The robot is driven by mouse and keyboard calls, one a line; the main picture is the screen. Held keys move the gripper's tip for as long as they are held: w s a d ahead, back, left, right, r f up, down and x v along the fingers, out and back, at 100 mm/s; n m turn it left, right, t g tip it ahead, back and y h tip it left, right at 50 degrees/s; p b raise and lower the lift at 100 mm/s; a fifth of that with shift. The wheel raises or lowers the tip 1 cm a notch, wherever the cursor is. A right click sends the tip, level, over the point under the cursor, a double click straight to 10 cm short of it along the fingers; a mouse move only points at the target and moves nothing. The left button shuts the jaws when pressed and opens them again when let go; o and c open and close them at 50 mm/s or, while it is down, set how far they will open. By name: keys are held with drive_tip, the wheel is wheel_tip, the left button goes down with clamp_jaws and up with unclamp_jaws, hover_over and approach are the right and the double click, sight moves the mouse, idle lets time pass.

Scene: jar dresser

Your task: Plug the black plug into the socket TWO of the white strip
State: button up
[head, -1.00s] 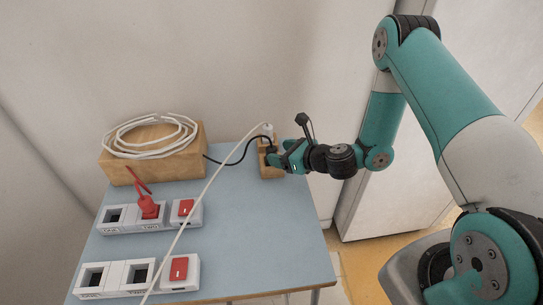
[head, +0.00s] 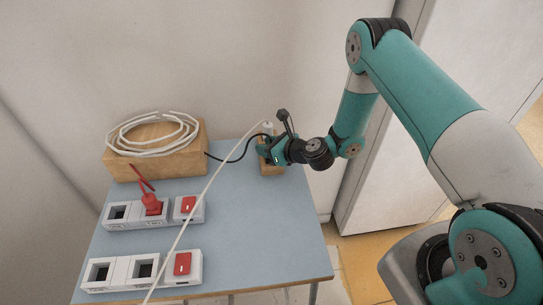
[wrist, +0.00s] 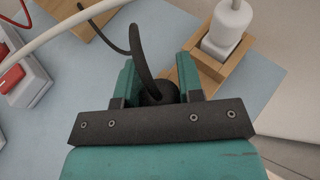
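My gripper (head: 273,151) is at the wooden holder (head: 271,171) at the table's back right. In the wrist view its two teal fingers (wrist: 158,82) stand either side of the black plug (wrist: 159,93), apparently closed on it. The plug's black cord rises between them. The plug's lower end is hidden, so I cannot tell whether it is clear of the holder. Two white strips lie at the table's left. The near strip (head: 121,287) has two empty sockets, the right one (head: 143,269) beside a red switch. The far strip (head: 133,222) has a red plug (head: 152,204) in its right socket.
A white plug (wrist: 226,28) stands in the holder beside my gripper. Its white cable (head: 213,184) crosses the table diagonally, over the strips' switch side. A wooden block (head: 157,165) with a coiled white cable (head: 150,148) stands at the back left. The table's right front is clear.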

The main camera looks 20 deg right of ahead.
drive_tip(key=shift+r, duration=0.15)
wheel_tip(320, 180, up, 19)
drive_tip(key=s+a+f+n+g+y+b, duration=0.2)
drive_tip(key=s+a+n+g+y, duration=0.15)
drive_tip(key=a, duration=0.75)
drive_tip(key=s+a+f+n+g+y+b, duration=0.25)
drive_tip(key=a+n+g, duration=0.2)
drive_tip(key=a, duration=0.65)
drive_tip(key=s+a+f+n+g+b, duration=0.1)
drive_tip(key=s+a+n+g, duration=0.2)
drive_tip(key=s+a, duration=0.2)
drive_tip(key=s+a+f+n+g+h+b, duration=0.1)
drive_tip(key=s+a+f+n+g+b, duration=0.1)
drive_tip(key=s, duration=0.5)
drive_tip(key=s+a+f+n+g+h+b, duration=0.1)
drive_tip(key=s+a+f+n+g, duration=0.1)
drive_tip(key=s+a+n+g, duration=0.3)
drive_tip(key=shift+s+a+g+b, duration=0.15)
drive_tip(key=shift+s+a, duration=0.15)
drive_tip(key=shift+a, duration=0.4)
drive_tip(key=shift+s+a+g+b, duration=0.1)
drive_tip(key=shift+s+a, duration=0.25)
drive_tip(key=shift+a, duration=0.3)
drive_tip(key=shift+s+a+g+b, duration=0.15)
drive_tip(key=shift+s+a, duration=0.15)
drive_tip(key=shift+a, duration=0.4)
drive_tip(key=shift+r+p, duration=0.15)
drive_tip(key=shift+p, duration=0.5)
drive_tip(key=shift+f+b, duration=0.9)
drive_tip(key=shift+f, duration=2.15)
